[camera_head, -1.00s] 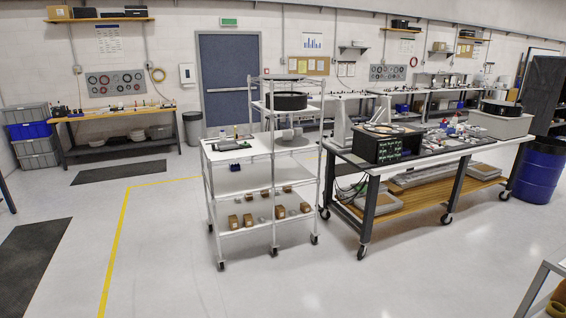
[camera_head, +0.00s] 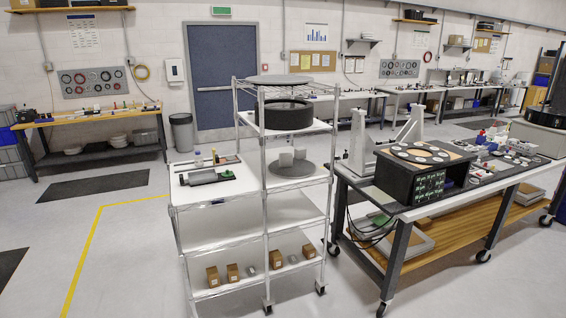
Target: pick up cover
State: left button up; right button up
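Neither of my grippers is in view. A wire shelf rack (camera_head: 265,222) stands in the middle. A black, round, drum-like piece (camera_head: 286,115) sits on its upper shelf. A thin grey disc (camera_head: 281,79) lies on the rack's top level. Another flat grey disc (camera_head: 291,170) lies on the shelf below, with small light grey pieces on it. I cannot tell which of these round pieces is the cover. A black box (camera_head: 398,187) stands on the wheeled table to the right, with a round plate with several light circles (camera_head: 420,153) on top.
The wheeled table (camera_head: 455,201) carries white upright brackets (camera_head: 359,142) and many small parts. Small brown boxes (camera_head: 232,273) stand on the rack's bottom shelf. Tools lie on its left shelf (camera_head: 204,176).

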aim_at(228, 175)
jog(key=i+z, duration=0.1)
jog(key=i, duration=0.4)
jog(key=i+j+z, duration=0.1)
jog(key=i, duration=0.4)
jog(key=i+j+z, duration=0.1)
jog(key=i, duration=0.4)
jog(key=i+j+z, duration=0.1)
jog(key=i, duration=0.4)
jog(key=j, duration=0.1)
